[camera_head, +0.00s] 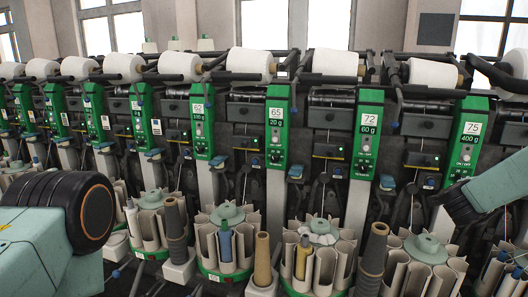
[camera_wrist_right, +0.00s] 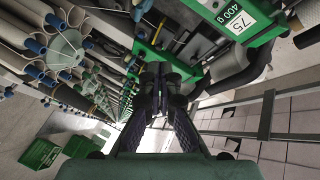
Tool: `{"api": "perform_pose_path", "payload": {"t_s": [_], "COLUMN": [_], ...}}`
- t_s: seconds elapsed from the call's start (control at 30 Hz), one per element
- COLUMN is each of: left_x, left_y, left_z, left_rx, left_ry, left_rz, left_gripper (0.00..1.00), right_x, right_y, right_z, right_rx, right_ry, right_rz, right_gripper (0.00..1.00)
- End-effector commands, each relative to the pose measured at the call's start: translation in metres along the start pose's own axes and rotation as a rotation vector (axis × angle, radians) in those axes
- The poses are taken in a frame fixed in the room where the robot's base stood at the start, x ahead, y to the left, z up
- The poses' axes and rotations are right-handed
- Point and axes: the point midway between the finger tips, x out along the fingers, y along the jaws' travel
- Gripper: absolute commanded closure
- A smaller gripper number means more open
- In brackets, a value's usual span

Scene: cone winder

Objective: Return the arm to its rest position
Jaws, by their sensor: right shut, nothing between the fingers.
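My right gripper (camera_wrist_right: 161,88) shows in the middle of the right wrist view, its dark fingers together and nothing between them. It is in front of the winder, with the green panel marked 75 (camera_wrist_right: 237,28) at the upper right of that view. In the head view my right arm comes in from the right edge, its dark end below the panel marked 75 (camera_head: 467,140). My left arm's green link and black joint fill the lower left of the head view; the left gripper is not in view.
The cone winder's row of green panels (camera_head: 277,125) and white yarn cones (camera_head: 250,62) spans the head view. Round magazines (camera_head: 225,215) with yarn tubes stand along its front. The right wrist view shows green crates (camera_wrist_right: 40,152) on the floor and a dark rail (camera_wrist_right: 265,125).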

Motion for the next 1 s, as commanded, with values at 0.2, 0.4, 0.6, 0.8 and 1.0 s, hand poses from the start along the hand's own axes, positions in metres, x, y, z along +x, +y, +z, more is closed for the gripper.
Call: {"api": "perform_pose_path", "payload": {"t_s": [0.2,0.4,0.6,0.8,1.0], "left_x": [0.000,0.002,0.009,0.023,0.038], "left_y": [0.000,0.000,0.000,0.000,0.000], "left_z": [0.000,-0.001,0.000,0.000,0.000], "left_rx": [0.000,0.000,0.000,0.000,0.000], "left_ry": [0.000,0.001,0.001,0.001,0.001], "left_rz": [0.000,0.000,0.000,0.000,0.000], "left_gripper": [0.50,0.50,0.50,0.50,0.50], "right_x": [-0.002,-0.029,-0.065,-0.126,-0.202], "right_y": [0.003,0.035,0.089,0.182,0.288], "right_z": [0.015,0.058,0.104,0.153,0.178], "right_rx": [-0.102,-0.325,-0.542,-0.823,-1.088], "right_ry": [-0.054,-0.212,-0.373,-0.606,-0.863], "right_rz": [-0.009,-0.028,-0.038,-0.043,-0.037], "right_gripper": [1.00,1.00,1.00,1.00,1.00]}}
